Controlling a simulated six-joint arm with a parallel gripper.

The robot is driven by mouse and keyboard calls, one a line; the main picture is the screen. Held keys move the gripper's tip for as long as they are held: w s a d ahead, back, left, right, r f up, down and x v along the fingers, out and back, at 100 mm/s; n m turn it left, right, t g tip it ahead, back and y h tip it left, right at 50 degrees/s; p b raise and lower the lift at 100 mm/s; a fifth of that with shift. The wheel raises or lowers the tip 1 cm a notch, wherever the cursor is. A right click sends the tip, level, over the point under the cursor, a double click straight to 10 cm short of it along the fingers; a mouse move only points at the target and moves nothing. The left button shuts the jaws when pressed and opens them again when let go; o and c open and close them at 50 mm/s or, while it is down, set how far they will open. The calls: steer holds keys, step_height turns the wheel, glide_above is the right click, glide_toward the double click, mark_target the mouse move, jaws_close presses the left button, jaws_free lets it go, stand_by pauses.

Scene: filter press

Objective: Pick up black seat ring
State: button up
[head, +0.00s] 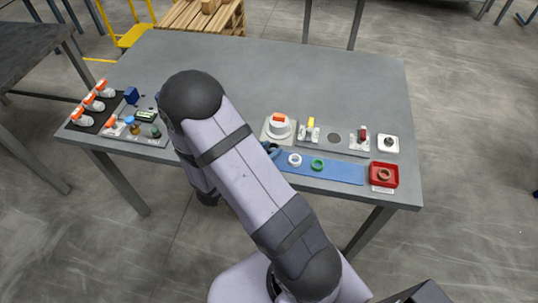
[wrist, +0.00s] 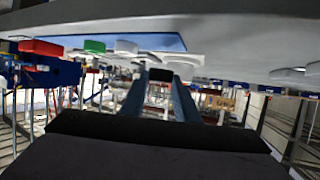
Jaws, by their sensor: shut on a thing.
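The black seat ring (wrist: 160,74) shows in the wrist view as a small dark piece between the tips of my two blue fingers. My gripper (wrist: 159,82) is shut on it. In the head view my own arm hides most of the gripper; only a small dark blue part shows at the left end of the blue mat (head: 340,174). The ring cannot be made out there. Whether the ring touches the mat or is clear of it, I cannot tell.
A white ring (head: 295,160) and a green ring (head: 317,164) lie on the mat. A red tray (head: 397,182) with a brown ring stands at the right. A grey plate with fittings (head: 335,138) lies behind the mat. The back of the table (head: 300,75) is clear.

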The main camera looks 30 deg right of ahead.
step_height(320, 180, up, 6)
steer(key=s+d+r+m+g+h+p, duration=0.1)
steer(key=s+d+m+g+p, duration=0.2)
steer(key=s+d, duration=0.45)
steer(key=s+d+r+m+g+p, duration=0.2)
steer(key=s+d+m+g+p, duration=0.15)
steer(key=s+d, duration=0.45)
steer(key=n+t+p, duration=0.2)
steer(key=n+t, duration=0.5)
glide_above(331, 143)
steer(key=f, duration=0.1)
steer(key=shift+w+d+f+m+g+y, duration=0.15)
steer(key=shift+w+m+g+y, duration=0.1)
steer(key=shift+y, duration=0.15)
steer(key=shift+s+f, duration=0.1)
steer(key=shift+f, duration=0.1)
steer(key=shift+f+b, duration=4.2)
steer(key=shift+f, duration=0.8)
